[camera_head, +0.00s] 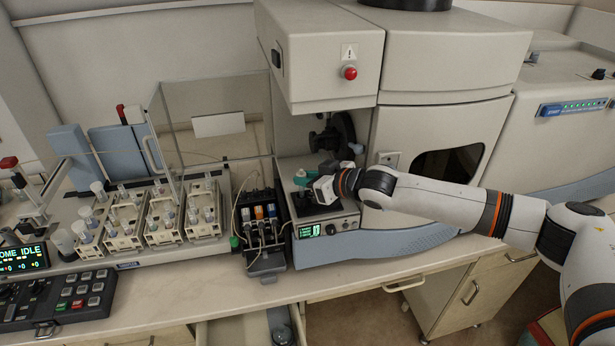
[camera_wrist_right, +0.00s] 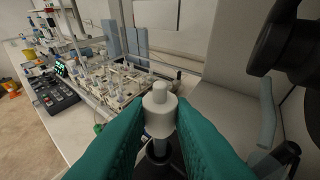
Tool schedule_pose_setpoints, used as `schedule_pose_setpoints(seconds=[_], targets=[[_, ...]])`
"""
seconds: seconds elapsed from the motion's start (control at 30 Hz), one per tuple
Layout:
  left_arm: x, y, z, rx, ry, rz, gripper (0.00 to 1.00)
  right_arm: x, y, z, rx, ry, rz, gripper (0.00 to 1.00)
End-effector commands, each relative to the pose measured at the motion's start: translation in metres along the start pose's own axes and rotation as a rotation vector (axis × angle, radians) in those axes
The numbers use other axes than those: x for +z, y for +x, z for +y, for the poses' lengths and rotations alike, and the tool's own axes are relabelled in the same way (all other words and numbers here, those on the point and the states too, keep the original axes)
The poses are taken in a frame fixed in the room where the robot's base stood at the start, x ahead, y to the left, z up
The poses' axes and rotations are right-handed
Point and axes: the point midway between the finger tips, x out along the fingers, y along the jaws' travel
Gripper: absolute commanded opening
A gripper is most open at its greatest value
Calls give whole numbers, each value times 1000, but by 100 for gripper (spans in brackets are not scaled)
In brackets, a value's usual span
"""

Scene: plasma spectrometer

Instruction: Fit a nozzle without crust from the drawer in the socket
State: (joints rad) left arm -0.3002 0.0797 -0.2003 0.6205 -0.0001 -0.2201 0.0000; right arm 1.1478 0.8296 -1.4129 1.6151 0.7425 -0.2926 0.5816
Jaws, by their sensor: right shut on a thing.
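My right gripper (camera_head: 306,180) is at the bay in the front of the big instrument, above a black part on its ledge. In the right wrist view, the green fingers of the right gripper (camera_wrist_right: 160,128) are shut on a white nozzle (camera_wrist_right: 159,98), which stands upright between them. No crust shows on its visible side. Below it is a dark round fitting (camera_wrist_right: 154,162), partly hidden by the fingers; I cannot tell whether it is the socket or whether the nozzle touches it. The drawer (camera_head: 232,331) is open at the bottom of the head view. My left gripper is not in view.
A round grey item (camera_head: 282,335) lies at the drawer's right. A black rack with coloured blocks (camera_head: 262,225) stands just left of the ledge. A dark mechanism (camera_head: 335,135) stands behind the gripper, under the overhanging housing (camera_head: 320,60). Racks of vials (camera_head: 160,215) fill the left bench.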

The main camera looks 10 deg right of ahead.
Motion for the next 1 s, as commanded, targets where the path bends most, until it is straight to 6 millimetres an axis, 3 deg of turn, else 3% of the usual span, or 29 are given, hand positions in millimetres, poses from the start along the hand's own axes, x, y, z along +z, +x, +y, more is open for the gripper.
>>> schedule_pose_setpoints(seconds=[1.0], targets=[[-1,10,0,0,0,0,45,-20,8,0,0,-1,-2,0]])
